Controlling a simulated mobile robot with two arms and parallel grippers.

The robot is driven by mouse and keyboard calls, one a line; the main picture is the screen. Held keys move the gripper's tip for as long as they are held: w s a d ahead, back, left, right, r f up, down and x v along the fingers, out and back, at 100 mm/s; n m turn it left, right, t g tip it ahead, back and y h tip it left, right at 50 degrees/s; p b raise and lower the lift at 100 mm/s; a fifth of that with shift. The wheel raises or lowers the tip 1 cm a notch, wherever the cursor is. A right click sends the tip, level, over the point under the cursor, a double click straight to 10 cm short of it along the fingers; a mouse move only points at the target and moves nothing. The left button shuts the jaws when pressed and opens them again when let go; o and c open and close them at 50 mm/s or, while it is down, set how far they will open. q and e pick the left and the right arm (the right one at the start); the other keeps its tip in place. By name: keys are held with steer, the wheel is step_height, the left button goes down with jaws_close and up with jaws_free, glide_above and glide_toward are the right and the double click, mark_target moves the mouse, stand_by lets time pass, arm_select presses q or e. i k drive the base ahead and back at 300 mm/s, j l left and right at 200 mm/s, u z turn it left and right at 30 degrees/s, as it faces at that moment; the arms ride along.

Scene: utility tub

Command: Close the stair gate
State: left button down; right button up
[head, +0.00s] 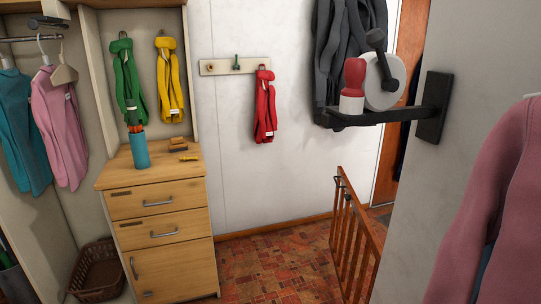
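The stair gate (352,229) is a brown wooden gate with vertical bars, low in the head view, right of centre. It stands upright and runs from its far end, near the white back wall, toward me and to the right. Small dark fittings show at its far top end. Its near lower part is cut off by the grey wall edge and the picture's bottom. I cannot tell which end is hinged or whether it is latched. Neither of my grippers is in view.
A grey wall (423,210) with a black bracket shelf (401,113) juts in at right. A pink garment (500,215) hangs nearest me. A wooden cabinet (160,225) and a wicker basket (100,272) stand at left. The tiled floor (275,268) between cabinet and gate is clear.

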mark_target(373, 245)
steer(key=i+j+u, duration=0.3)
steer(key=i, duration=0.2)
steer(key=i+u, duration=0.3)
steer(key=i, duration=0.25)
steer(key=i+l+z, duration=0.1)
steer(key=i+z, duration=0.6)
steer(key=i+j+z, duration=0.2)
steer(key=i+z, duration=0.15)
steer(key=i, duration=0.1)
